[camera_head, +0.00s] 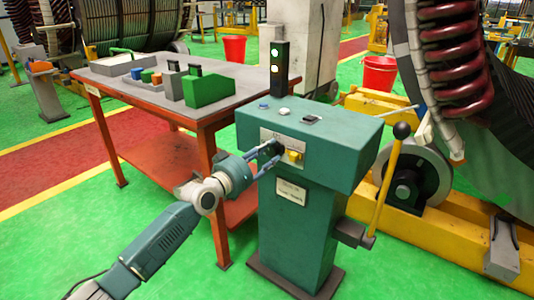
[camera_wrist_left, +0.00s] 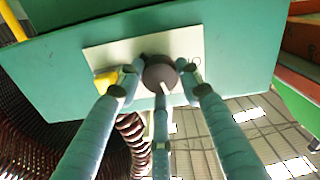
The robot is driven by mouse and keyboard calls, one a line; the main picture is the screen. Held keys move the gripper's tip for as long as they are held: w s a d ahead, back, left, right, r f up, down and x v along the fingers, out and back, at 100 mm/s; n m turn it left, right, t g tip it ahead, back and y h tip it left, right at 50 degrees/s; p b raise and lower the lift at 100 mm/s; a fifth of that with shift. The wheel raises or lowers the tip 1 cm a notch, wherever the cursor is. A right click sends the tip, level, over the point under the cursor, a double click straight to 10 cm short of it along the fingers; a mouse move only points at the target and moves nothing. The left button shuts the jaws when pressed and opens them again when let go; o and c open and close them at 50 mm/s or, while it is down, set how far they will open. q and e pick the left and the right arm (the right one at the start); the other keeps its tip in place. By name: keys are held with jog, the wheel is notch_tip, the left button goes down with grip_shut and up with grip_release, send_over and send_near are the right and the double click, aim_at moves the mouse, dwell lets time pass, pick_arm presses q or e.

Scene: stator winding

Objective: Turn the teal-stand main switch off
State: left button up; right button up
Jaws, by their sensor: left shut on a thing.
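The teal stand (camera_head: 312,215) stands upright at the centre of the head view. A pale plate on its front face carries a dark round knob, the likely main switch, and a yellow block (camera_head: 293,156). My left gripper (camera_head: 268,152) reaches the plate from the left and is shut on the knob. In the left wrist view the dark knob (camera_wrist_left: 160,72) sits between the fingers, in front of the pale plate (camera_wrist_left: 190,44). The fingers partly hide the knob in the head view, and its turn position cannot be read. My right gripper is not in view.
A signal tower (camera_head: 280,68) on the stand shows two lit lamps. A yellow lever with a black ball (camera_head: 401,130) rises at the stand's right. An orange-framed table (camera_head: 130,88) holding a green block (camera_head: 207,88) is behind left. Green floor is clear at the front.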

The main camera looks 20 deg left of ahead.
pick_arm(q)
jog(key=shift+w+a+r+n+p, duration=0.15)
jog(key=shift+n+p, duration=0.3)
jog(key=shift+n, duration=1.9)
jog(key=shift+s+a+r+n+p, duration=0.1)
jog(key=shift+n+p, duration=0.4)
jog(key=shift+n, duration=1.9)
jog(key=shift+w+a+r+n+p, duration=0.15)
jog(key=shift+n+p, duration=0.3)
jog(key=shift+n, duration=1.9)
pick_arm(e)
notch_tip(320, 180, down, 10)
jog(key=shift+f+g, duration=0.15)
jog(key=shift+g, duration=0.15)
pick_arm(q)
jog(key=shift+s+f, duration=0.1)
jog(key=shift+f, duration=0.05)
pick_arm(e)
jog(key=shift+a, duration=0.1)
pick_arm(q)
jog(key=o, duration=1.1)
jog(key=shift+o, duration=0.2)
jog(key=shift+a+f, duration=0.1)
jog(key=shift+f, duration=0.15)
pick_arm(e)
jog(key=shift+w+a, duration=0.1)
pick_arm(q)
jog(key=shift+s, duration=0.1)
